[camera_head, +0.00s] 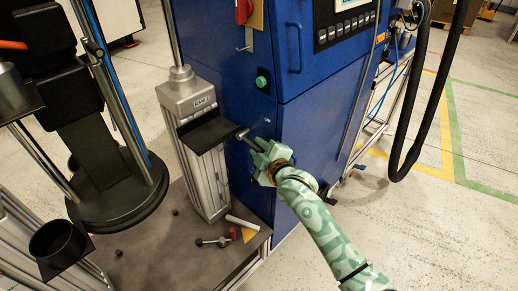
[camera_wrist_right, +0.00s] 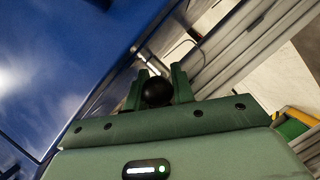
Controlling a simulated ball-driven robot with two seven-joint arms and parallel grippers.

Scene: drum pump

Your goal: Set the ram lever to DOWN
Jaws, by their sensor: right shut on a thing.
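The ram lever (camera_head: 249,140) is a short metal rod that sticks out beside the grey post with a RAM label (camera_head: 201,102). It slopes down to the right in the head view. Its black ball knob (camera_wrist_right: 156,91) shows between the fingers in the right wrist view. My right gripper (camera_head: 262,155) is shut on the knob, in front of the blue cabinet. The gripper hides the knob in the head view. I see no DOWN mark that I can read. My left gripper is in neither view.
The blue cabinet (camera_head: 300,120) stands close behind the right gripper. A black shelf (camera_head: 208,132) juts from the post. A small lever with a red part (camera_head: 233,234) and a white cylinder (camera_head: 242,222) are on the grey base plate (camera_head: 165,255). Open floor lies to the right.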

